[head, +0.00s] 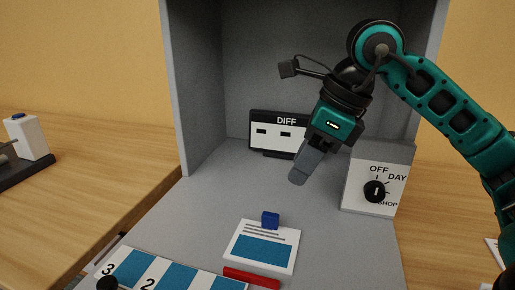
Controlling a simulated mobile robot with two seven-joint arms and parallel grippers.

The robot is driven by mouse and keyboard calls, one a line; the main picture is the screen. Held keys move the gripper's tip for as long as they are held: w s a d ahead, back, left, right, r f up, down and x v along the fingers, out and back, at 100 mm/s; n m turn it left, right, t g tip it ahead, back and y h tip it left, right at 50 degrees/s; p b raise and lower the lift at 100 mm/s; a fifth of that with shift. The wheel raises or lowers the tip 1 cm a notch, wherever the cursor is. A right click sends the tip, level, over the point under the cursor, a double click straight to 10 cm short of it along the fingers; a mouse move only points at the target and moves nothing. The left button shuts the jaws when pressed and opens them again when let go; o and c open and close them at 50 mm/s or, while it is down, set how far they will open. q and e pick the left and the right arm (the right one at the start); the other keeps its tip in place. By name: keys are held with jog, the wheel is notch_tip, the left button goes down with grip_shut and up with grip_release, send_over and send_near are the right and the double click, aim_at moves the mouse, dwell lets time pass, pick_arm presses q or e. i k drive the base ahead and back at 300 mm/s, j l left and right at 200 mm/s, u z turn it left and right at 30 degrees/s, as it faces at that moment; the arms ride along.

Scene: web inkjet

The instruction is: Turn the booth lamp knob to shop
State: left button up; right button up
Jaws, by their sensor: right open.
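The booth lamp knob (375,191) is a round black dial with a light pointer mark on a white panel (355,182) at the right side of the grey booth. The panel is labelled OFF above, DAY at the upper right and SHOP at the lower right. The knob's pointer mark looks roughly vertical, towards OFF. My right gripper (298,179) hangs inside the booth, to the left of the knob and apart from it, with its fingers pointing down and left. It holds nothing that I can see. My left gripper is not in view.
A DIFF display (286,121) stands at the booth's back. A printed card (262,246) with a blue block (270,220), a red bar (251,278) and a numbered blue-and-white strip (170,272) lie in front. A white device (28,136) is far left. Booth floor between gripper and panel is clear.

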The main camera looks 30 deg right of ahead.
aim_at(374, 192)
jog(key=k+j, duration=0.8)
jog(key=j, duration=0.15)
